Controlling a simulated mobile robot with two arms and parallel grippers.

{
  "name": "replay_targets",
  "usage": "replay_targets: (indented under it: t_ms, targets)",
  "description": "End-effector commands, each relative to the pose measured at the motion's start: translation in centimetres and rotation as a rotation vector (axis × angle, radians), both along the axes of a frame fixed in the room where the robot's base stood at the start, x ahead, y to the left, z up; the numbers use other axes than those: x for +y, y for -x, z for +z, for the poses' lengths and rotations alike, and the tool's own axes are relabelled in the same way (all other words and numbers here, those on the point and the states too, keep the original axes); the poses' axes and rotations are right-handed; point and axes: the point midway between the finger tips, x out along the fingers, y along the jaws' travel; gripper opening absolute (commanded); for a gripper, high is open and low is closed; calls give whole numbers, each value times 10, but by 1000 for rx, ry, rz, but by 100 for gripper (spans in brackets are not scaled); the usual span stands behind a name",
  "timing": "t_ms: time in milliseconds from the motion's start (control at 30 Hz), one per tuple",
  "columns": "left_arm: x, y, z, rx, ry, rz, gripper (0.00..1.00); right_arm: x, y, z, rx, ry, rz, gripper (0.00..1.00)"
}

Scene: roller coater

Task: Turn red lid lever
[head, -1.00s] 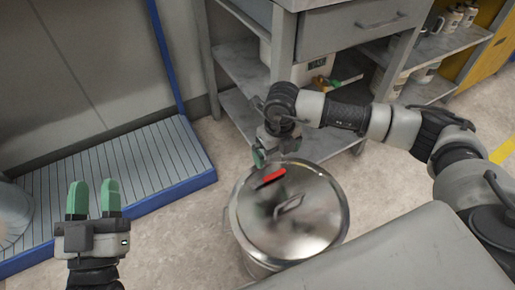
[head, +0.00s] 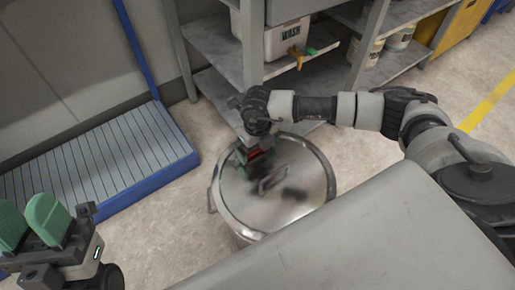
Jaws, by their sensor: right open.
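A round steel pot with a shiny lid (head: 300,208) stands on the floor in the middle of the head view. The lid has a bar handle (head: 272,181) at its centre. The red lever (head: 254,153) is mostly hidden, with only a bit of red showing beside my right gripper. My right gripper (head: 248,168) is open, pointing down over the lid's far left part at the lever; whether it touches cannot be told. My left gripper (head: 30,222) is at the lower left, open and empty, its two green fingers apart, far from the pot.
A grey shelf unit (head: 215,48) stands behind the pot, with a white WASH container (head: 283,38) on it. A blue-edged ribbed platform (head: 115,160) lies to the left. Bare floor (head: 165,235) lies between platform and pot.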

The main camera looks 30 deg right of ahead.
Motion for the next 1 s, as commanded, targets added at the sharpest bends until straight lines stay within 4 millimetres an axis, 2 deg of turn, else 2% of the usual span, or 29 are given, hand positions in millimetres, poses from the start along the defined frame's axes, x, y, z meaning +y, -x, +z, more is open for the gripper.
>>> replay_targets:
  t_ms: [400,467,800,1000]
  targets:
    - [1,6,1,-47,15,-3,43,0,0,-5,0,0,1,100]
    - [1,6,1,-47,15,-3,43,0,0,-5,0,0,1,92]
    - [1,6,1,-46,15,-3,43,0,0,-5,0,0,1,40]
    - [1,6,1,-42,13,-3,43,3,-1,-5,0,-1,-4,38]
